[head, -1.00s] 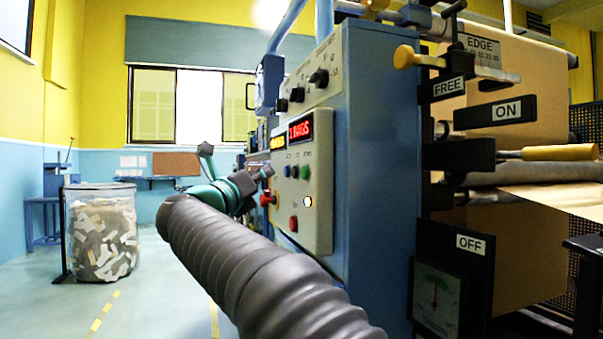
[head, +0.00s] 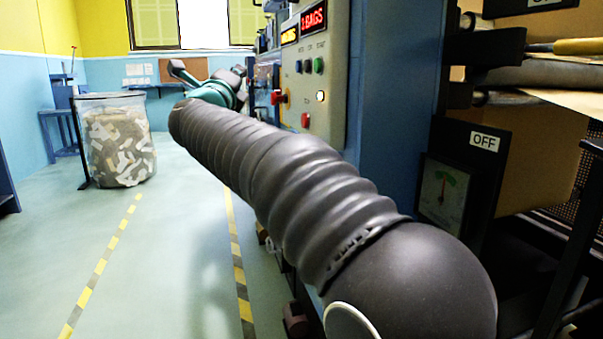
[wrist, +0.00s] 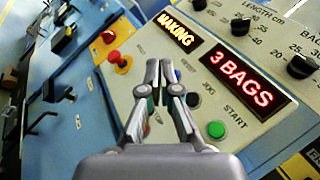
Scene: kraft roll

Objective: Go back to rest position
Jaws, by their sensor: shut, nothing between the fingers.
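My gripper (wrist: 160,68) shows in the wrist view with its two fingers together and nothing between them. It points at the control panel (head: 330,80), in front of the buttons below the displays; I cannot tell the exact gap. In the wrist view the yellow display (wrist: 175,29) reads MAKING and the red display (wrist: 238,78) reads 3 BAGS. A green START button (wrist: 216,130) is just right of the fingers. In the head view my dark ribbed arm reaches forward along the machine, and its teal wrist is left of the panel; the fingertips are not clear there.
A clear bin of paper scraps (head: 118,140) stands at the left. A red mushroom button (wrist: 115,57) sticks out left of the fingers. The OFF plate (head: 484,141) and gauge (head: 442,192) are right of my arm. Floor between the striped lines (head: 170,260) is clear.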

